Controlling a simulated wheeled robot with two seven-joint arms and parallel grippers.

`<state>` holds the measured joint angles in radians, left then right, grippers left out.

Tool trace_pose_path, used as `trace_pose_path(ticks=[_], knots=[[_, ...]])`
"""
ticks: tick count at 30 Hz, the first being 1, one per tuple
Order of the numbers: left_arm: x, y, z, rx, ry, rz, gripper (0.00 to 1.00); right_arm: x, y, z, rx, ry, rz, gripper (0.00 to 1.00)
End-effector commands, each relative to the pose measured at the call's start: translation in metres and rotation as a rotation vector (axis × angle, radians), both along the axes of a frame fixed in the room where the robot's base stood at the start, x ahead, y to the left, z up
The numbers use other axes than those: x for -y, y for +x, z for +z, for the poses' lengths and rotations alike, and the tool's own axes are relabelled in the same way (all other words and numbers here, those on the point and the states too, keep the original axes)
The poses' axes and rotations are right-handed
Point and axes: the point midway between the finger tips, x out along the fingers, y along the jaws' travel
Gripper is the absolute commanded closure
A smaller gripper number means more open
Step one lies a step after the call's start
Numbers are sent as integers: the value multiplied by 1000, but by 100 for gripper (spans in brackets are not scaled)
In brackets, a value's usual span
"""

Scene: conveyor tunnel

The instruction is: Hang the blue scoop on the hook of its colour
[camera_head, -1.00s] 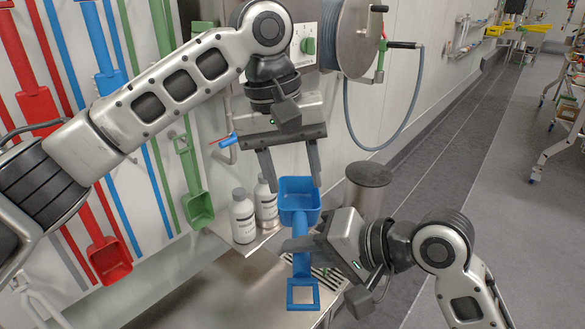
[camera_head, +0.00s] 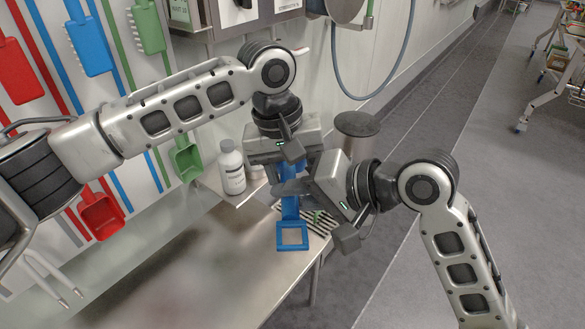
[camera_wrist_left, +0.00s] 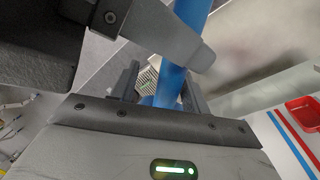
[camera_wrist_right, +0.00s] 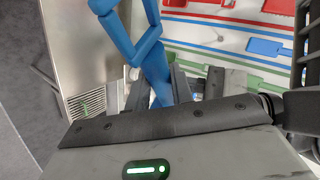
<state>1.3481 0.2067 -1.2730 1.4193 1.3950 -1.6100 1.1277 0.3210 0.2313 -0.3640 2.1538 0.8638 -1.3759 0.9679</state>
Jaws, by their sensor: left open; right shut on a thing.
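The blue scoop (camera_head: 291,209) hangs upright, its square loop end down; its bowl is hidden behind my left gripper in the head view. My right gripper (camera_head: 288,187) is shut on its handle, which also shows in the right wrist view (camera_wrist_right: 155,72). My left gripper (camera_wrist_left: 160,88) is open, close above the right one, with the blue scoop (camera_wrist_left: 176,85) between its fingers in the left wrist view. Whether they touch it I cannot tell. On the wall hang a red scoop (camera_head: 101,217) and a green scoop (camera_head: 186,160). I cannot make out a free blue hook.
A steel table (camera_head: 190,265) with a slatted grate lies below the grippers. A white bottle (camera_head: 231,168) stands on a ledge close to my left gripper. A dark-topped cylinder (camera_head: 357,126) stands behind. Blue and red brushes hang on the wall.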

Motion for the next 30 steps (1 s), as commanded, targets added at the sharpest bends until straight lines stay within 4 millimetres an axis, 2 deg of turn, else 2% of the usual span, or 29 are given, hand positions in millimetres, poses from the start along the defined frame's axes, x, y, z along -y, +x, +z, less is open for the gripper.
trace_pose_path(ticks=[3, 4, 9, 11, 12, 14, 15, 24, 30], knots=[[0, 0, 0, 0, 0, 0, 54, 0, 0, 1, 2, 1, 0, 100], [0, 0, 0, 0, 0, 0, 56, 0, 0, 1, 2, 1, 0, 100], [1, -1, 1, 0, -4, -2, 100, -1, 0, 1, 1, 2, 2, 100], [2, -1, 1, 1, -6, -4, 100, -1, -1, 1, 2, 3, 4, 100], [3, -1, 2, 2, -8, -6, 100, -2, -1, 1, 1, 3, 4, 72], [3, -1, 2, 1, -8, -7, 100, -2, -1, 1, 1, 3, 5, 55], [3, -1, 2, 1, -7, -6, 100, -2, -1, 1, 1, 3, 4, 52], [1, 0, 1, 1, -3, -2, 100, 2, -1, 1, 1, 1, 1, 52], [0, 0, 1, 1, -2, -1, 100, 23, -11, 15, 4, -2, -1, 52]])
